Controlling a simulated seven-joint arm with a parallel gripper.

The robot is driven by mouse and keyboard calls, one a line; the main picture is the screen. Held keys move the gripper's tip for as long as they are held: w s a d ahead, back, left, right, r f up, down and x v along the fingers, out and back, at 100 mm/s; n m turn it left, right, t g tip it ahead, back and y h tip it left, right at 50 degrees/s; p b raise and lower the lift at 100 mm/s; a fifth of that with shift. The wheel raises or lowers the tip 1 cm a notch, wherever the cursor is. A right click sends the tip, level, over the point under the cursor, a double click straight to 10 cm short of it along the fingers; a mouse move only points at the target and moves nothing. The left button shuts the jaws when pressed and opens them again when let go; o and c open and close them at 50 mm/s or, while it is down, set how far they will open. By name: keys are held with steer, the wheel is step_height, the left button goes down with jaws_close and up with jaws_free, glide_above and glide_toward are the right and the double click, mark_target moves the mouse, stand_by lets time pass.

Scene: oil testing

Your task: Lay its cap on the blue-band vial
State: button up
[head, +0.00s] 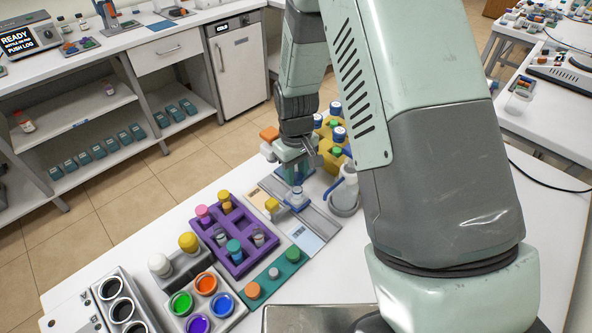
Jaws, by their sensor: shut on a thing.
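My gripper (296,178) is at the far side of the white table, above a grey tray strip. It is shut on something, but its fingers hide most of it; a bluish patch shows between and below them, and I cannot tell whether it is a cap. Just below the fingers stands a small clear piece with a blue tint (297,198), perhaps the blue-band vial. I cannot tell whether the held thing touches it.
A purple rack (239,268) holds several vials, some capped. A grey block (172,307) has green, orange, purple and blue wells. My arm covers the table's right middle.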

steer(key=shift+f, duration=0.55)
stand_by(0.8)
steer(key=o, duration=1.1)
steer(key=shift+o, duration=0.2)
steer(key=shift+o, duration=1.3)
steer(key=shift+r, duration=0.1)
steer(key=shift+r, duration=3.45)
